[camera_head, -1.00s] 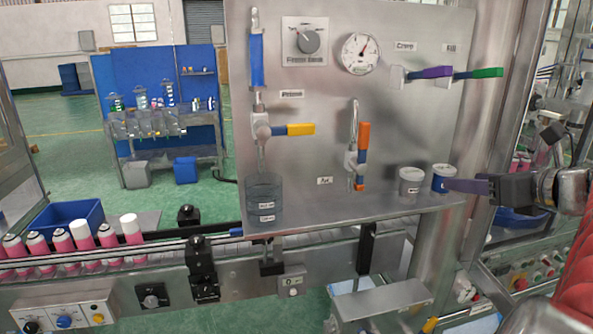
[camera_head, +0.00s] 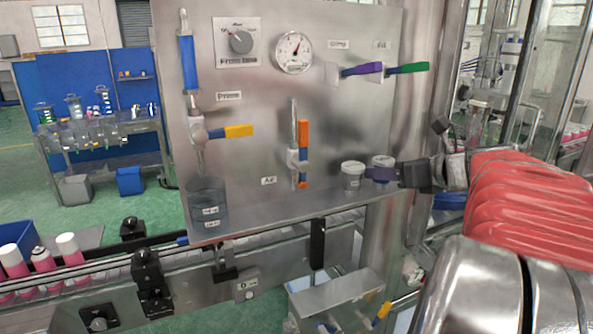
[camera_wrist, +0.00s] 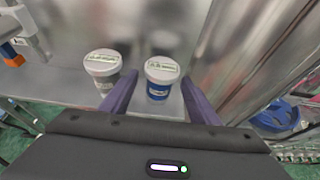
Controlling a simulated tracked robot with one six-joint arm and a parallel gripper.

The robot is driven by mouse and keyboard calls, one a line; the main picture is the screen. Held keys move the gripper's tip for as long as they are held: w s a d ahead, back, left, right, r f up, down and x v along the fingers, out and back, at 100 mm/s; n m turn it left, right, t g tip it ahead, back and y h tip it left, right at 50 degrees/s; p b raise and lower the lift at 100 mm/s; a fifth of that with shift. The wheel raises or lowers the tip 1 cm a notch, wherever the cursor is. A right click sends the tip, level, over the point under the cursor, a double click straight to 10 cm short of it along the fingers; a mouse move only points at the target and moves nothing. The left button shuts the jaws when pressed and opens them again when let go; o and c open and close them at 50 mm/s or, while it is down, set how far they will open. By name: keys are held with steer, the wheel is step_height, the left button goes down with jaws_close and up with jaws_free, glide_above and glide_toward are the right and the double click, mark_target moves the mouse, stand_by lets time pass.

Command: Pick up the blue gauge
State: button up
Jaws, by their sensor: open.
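The blue gauge (camera_wrist: 159,78) is a small blue cup with a pale labelled lid, upright on the steel shelf in the wrist view. In the head view it is partly hidden behind my gripper, with its lid (camera_head: 382,160) showing. A similar grey-white gauge (camera_wrist: 103,70) stands just to its left, also in the head view (camera_head: 352,175). My gripper (camera_wrist: 158,97) is open, its two purple fingers pointing toward the blue gauge. The left finger shows between the two gauges and the right finger is to the right of the blue one. I cannot tell whether either finger touches it.
The steel panel (camera_head: 260,115) rises behind the shelf (camera_head: 290,207), with an orange-handled valve (camera_head: 303,150) left of the gauges. Purple (camera_head: 361,69) and green (camera_head: 408,68) levers stick out above. A clear beaker (camera_head: 206,203) stands at the shelf's left end. A metal post is close on the right.

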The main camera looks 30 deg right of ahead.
steer(key=shift+x, duration=1.2)
steer(key=shift+c, duration=0.5)
steer(key=c, duration=1)
